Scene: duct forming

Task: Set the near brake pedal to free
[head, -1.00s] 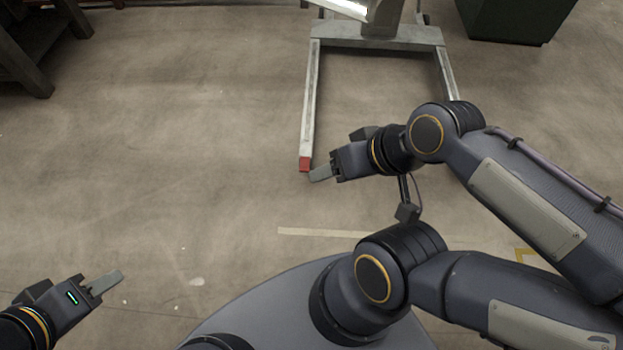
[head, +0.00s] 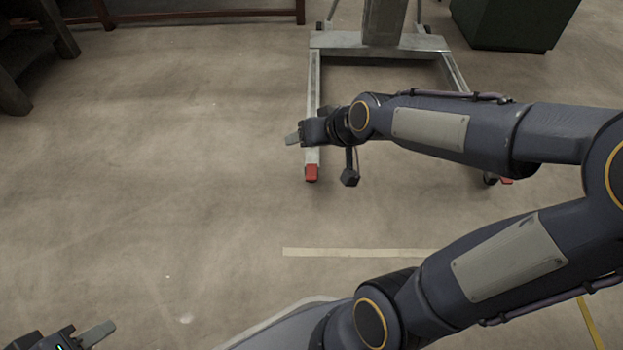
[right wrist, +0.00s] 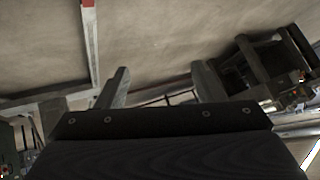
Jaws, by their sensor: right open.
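A grey wheeled stand (head: 314,92) has two long floor legs pointing toward me. A red piece (head: 311,172) is at the end of its left leg, and another red piece (head: 506,181) shows partly at the right leg's end. I cannot tell the pedal's position from these. My right gripper (head: 292,139) is just above and left of the left leg, apart from the red piece. Its two fingers are spread and empty in the right wrist view (right wrist: 164,84), where the red end (right wrist: 88,3) is at the top edge. My left gripper (head: 99,334) is at the lower left, seen side-on.
A dark green box (head: 512,22) stands at the back right. A dark bench or table (head: 40,40) stands at the back left. A pale floor line (head: 350,252) lies in front of the stand. The floor at left and centre is clear.

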